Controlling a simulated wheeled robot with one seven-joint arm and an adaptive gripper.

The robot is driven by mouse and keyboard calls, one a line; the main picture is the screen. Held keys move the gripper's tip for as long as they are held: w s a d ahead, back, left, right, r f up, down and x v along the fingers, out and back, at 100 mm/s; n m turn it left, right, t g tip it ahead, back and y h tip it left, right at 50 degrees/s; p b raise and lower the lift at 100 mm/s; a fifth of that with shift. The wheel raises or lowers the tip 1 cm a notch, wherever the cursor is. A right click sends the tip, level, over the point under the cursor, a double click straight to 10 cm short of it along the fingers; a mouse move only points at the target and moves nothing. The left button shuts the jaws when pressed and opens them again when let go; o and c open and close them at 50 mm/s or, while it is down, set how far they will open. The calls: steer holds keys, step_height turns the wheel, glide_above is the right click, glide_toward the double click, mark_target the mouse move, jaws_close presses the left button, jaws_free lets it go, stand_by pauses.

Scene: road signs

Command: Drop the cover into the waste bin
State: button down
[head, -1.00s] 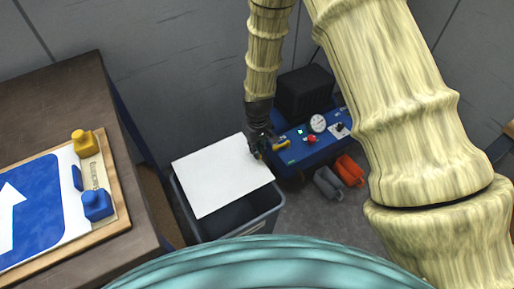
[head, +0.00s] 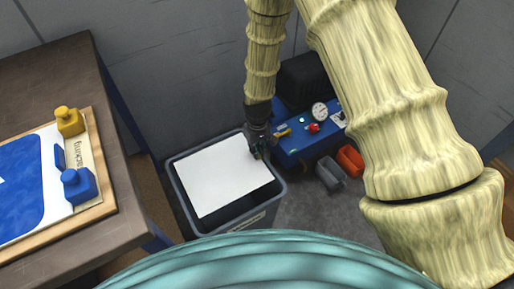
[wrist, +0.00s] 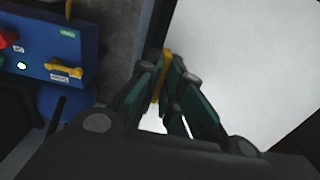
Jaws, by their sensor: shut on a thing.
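The cover (head: 225,178) is a flat white sheet lying roughly level over the mouth of the waste bin. The bin (head: 272,202) is dark grey and stands on the floor beside the workbench; its rim shows around the sheet. I cannot tell whether the sheet touches the rim or is below it. My gripper (head: 262,152) is at the sheet's upper right edge, above the bin's right side. In the wrist view my gripper (wrist: 172,78) is shut on the edge of the cover (wrist: 245,65), by a yellow strip (wrist: 162,80). The bin's inside is mostly hidden.
A blue machine (head: 300,145) with a gauge stands just right of the bin. Grey and orange objects (head: 350,160) lie on the floor beside it. The workbench (head: 110,130) on the left holds a blue sign (head: 22,190) and two presses.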

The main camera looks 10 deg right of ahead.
steer(key=c, duration=1.5)
jaws_free()
steer(key=o, duration=0.8)
step_height(320, 180, up, 10)
steer(key=p, duration=0.8)
